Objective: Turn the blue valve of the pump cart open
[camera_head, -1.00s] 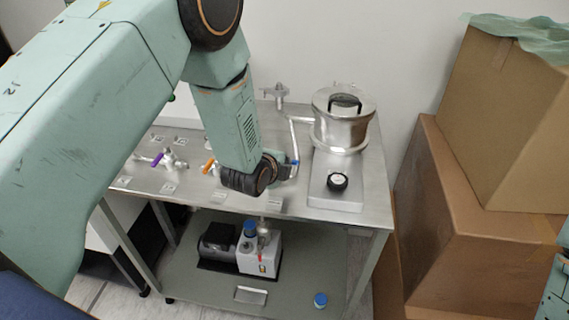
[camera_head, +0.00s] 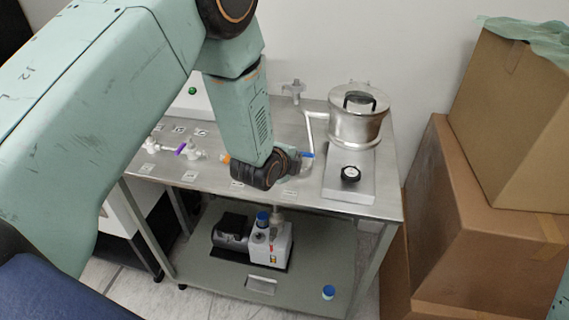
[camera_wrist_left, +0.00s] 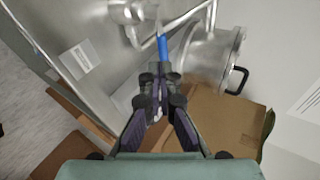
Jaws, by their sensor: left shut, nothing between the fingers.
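The pump cart (camera_head: 385,208) is a steel two-shelf cart against the wall. The blue valve handle (camera_head: 307,155) shows at the right of my left wrist on the top shelf. In the left wrist view the blue handle (camera_wrist_left: 163,50) is straight ahead, just beyond the fingertips. My left gripper (camera_wrist_left: 158,92) is shut and empty, its tips close to the handle; contact cannot be told. In the head view the wrist mostly hides this gripper (camera_head: 296,163) and the valve body. My right gripper is not in view.
A purple-handled valve (camera_head: 181,149) and an orange-handled one (camera_head: 226,158) stand to the left. A steel pot (camera_head: 357,118) and black knob (camera_head: 350,174) are on the right. A pump (camera_head: 268,246) sits on the lower shelf. Cardboard boxes (camera_head: 480,215) crowd the right side.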

